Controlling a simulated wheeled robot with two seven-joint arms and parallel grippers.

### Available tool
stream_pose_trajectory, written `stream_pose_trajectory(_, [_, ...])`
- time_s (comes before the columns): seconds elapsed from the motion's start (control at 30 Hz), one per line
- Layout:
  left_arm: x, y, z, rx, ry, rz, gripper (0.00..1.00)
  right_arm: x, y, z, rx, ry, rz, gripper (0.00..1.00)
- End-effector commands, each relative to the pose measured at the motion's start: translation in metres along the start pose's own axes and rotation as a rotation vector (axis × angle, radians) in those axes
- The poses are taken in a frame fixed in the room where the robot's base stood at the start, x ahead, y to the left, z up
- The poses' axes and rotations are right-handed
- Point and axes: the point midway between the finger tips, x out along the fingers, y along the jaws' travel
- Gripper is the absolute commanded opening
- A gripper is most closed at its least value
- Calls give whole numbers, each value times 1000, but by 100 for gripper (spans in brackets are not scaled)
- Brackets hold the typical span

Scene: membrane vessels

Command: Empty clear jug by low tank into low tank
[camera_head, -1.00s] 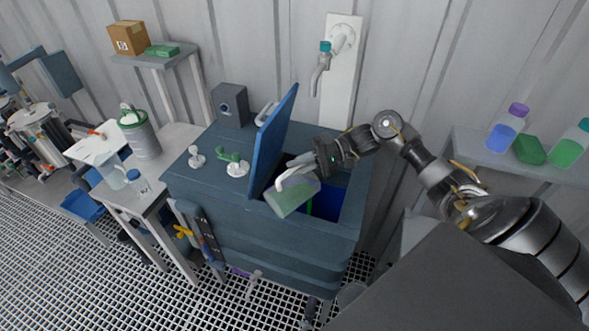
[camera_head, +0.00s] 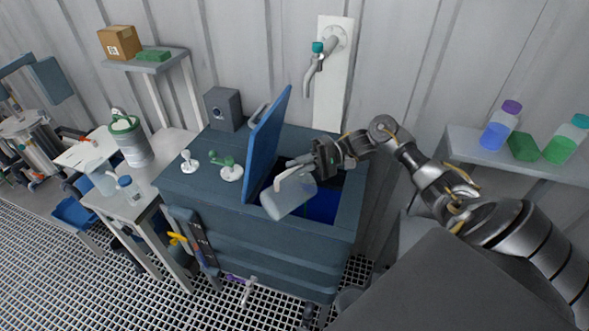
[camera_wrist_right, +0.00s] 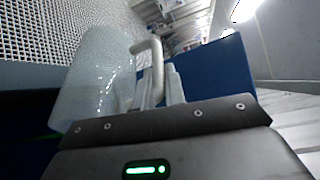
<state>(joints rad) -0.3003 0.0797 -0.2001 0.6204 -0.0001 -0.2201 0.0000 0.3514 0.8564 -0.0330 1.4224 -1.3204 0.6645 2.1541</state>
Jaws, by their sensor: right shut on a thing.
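The clear jug (camera_head: 288,197) hangs tilted over the open top of the low blue-grey tank (camera_head: 262,238). It looks pale and nearly empty. My right gripper (camera_head: 303,168) is shut on the jug's white handle. In the right wrist view the jug (camera_wrist_right: 97,85) shows at the left, its handle between the fingers (camera_wrist_right: 158,88). The tank's blue lid (camera_head: 264,143) stands raised, just left of the jug. Blue inner walls show in the opening (camera_head: 322,206). A thin, faint green line shows below the jug. My left gripper is not in view.
A wall tap (camera_head: 316,70) stands behind the tank. Green and white valves (camera_head: 230,168) and a grey box (camera_head: 223,108) sit on the tank top. A side table at left holds a canister (camera_head: 131,142), another clear jug (camera_head: 101,178) and a bottle. A right shelf (camera_head: 470,150) holds bottles.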

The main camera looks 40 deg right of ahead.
Motion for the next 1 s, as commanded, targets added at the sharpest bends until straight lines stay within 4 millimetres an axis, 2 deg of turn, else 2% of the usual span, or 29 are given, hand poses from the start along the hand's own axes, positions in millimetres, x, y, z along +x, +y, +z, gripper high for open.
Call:
stream_pose_trajectory(0.23, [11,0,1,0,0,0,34,-7,4,-4,25,-12,-59,0])
stream_pose_trajectory(0.77, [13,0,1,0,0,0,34,-10,4,-5,33,-17,-79,0])
stream_pose_trajectory(1.0, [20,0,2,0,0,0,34,-15,5,-8,48,-25,-116,0])
